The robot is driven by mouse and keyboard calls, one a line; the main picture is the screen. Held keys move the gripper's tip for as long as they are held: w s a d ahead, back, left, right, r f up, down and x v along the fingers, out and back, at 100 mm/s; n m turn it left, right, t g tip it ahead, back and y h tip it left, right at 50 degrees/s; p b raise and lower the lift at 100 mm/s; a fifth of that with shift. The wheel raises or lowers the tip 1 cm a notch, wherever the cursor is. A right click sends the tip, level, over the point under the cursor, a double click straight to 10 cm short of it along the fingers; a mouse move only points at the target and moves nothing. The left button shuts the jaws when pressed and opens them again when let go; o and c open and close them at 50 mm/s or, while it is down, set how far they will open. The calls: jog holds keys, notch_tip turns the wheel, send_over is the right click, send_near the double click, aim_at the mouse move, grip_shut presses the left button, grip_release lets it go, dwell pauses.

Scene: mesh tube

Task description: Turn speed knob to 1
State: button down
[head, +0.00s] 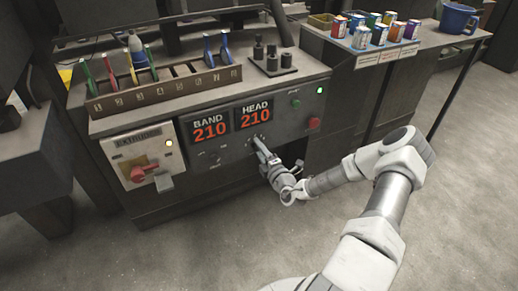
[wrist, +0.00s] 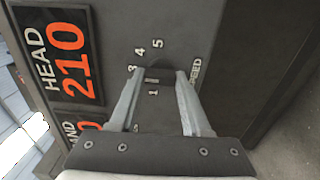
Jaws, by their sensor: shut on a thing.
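The speed knob (wrist: 160,64) is a small dark round knob on the grey control panel. It sits between the fingertips of my gripper (wrist: 158,75), which is shut on it from both sides. The printed numbers 1, 3, 4 and 5 show around the knob in the wrist view; the 2 is not visible, likely behind a finger. A pale mark shows on the knob's side toward the 1, but its exact pointing is unclear. The SPEED label (wrist: 195,76) is beside the right finger. In the head view my gripper (head: 261,148) reaches the panel below the HEAD display and covers the knob.
The BAND display (head: 210,129) and HEAD display (head: 254,114) both read 210. A green button (head: 296,103) and a red button (head: 314,123) are to the right. A red rotary switch (head: 144,173) is at left. Open floor lies in front.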

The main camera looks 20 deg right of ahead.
jog(key=shift+r, duration=0.1)
jog(key=n+p, duration=1.1)
jog(key=n, duration=0.4)
jog(key=shift+n+p, duration=0.3)
jog(key=shift+p, duration=0.1)
jog(key=shift+d, duration=0.1)
dwell(0.3)
jog(key=shift+c, duration=1.8)
grip_release()
jog(key=shift+f, duration=0.2)
